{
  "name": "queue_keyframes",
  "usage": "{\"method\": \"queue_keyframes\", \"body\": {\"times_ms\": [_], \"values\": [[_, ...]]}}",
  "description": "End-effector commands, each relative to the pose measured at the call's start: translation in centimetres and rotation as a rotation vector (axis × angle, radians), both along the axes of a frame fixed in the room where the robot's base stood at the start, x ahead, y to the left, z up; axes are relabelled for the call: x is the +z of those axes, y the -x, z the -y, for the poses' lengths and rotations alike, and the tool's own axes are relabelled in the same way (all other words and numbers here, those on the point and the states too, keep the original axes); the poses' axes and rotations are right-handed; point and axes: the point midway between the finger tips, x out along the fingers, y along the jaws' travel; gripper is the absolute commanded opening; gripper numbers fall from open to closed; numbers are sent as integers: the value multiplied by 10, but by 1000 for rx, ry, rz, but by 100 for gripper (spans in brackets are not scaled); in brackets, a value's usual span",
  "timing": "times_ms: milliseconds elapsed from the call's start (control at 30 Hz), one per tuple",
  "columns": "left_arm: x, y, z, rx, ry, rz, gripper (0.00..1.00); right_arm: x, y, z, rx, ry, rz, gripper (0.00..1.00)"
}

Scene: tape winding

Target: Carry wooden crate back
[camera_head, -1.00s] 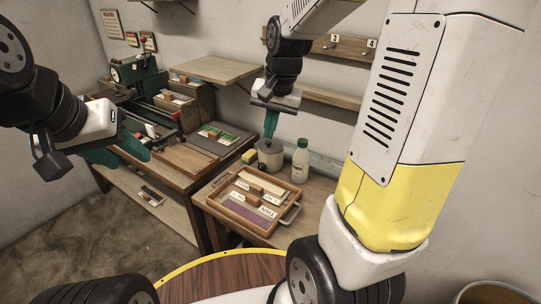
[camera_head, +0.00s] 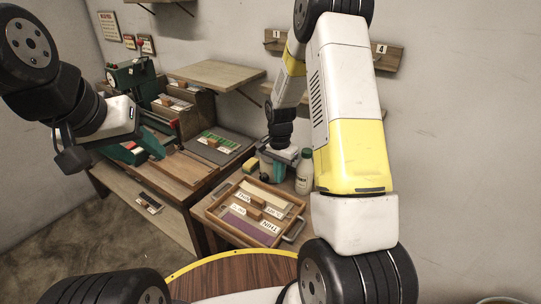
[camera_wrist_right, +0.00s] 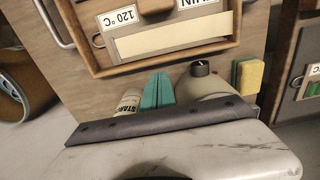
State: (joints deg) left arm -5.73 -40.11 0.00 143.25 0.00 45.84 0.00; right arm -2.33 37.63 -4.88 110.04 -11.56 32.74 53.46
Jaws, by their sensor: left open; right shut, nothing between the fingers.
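The wooden crate (camera_head: 216,213) sits on the low wooden side table, with labelled cards, a purple piece and a pale piece inside. A metal handle (camera_head: 295,231) shows at its right side. In the right wrist view the crate (camera_wrist_right: 105,68) is at the top, beyond my fingers. My right gripper (camera_wrist_right: 158,92) is shut and empty, its teal fingers together between a white bottle and a grey pot, apart from the crate. My left gripper (camera_head: 143,150) is open and empty, over the left workbench.
The grey pot (camera_wrist_right: 207,82), a yellow-green sponge (camera_wrist_right: 247,76) and the white bottle (camera_head: 304,175) stand close behind the crate. The workbench (camera_head: 180,170) with a green machine (camera_head: 128,76) is to the left.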

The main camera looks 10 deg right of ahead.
Motion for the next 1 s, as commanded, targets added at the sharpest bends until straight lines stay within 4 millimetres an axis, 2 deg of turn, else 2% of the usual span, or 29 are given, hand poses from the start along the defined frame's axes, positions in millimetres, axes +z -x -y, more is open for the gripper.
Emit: {"method": "queue_keyframes", "body": {"times_ms": [100, 267, 700, 833, 1000], "values": [[0, 0, 0, 0, 0, 0, 45, -20, 1, 0, 0, 0, -3, 0], [0, 0, 0, 0, 0, 0, 45, -35, 0, 0, 0, 0, -1, 0], [0, 0, 0, 0, 0, 0, 45, -39, 1, -1, 1, -1, 1, 0], [0, 0, 0, 0, 0, 0, 45, -39, 13, -15, 7, 0, -1, 0], [0, 0, 0, 0, 0, 0, 45, -38, 44, -45, 8, 0, -1, 0]]}}
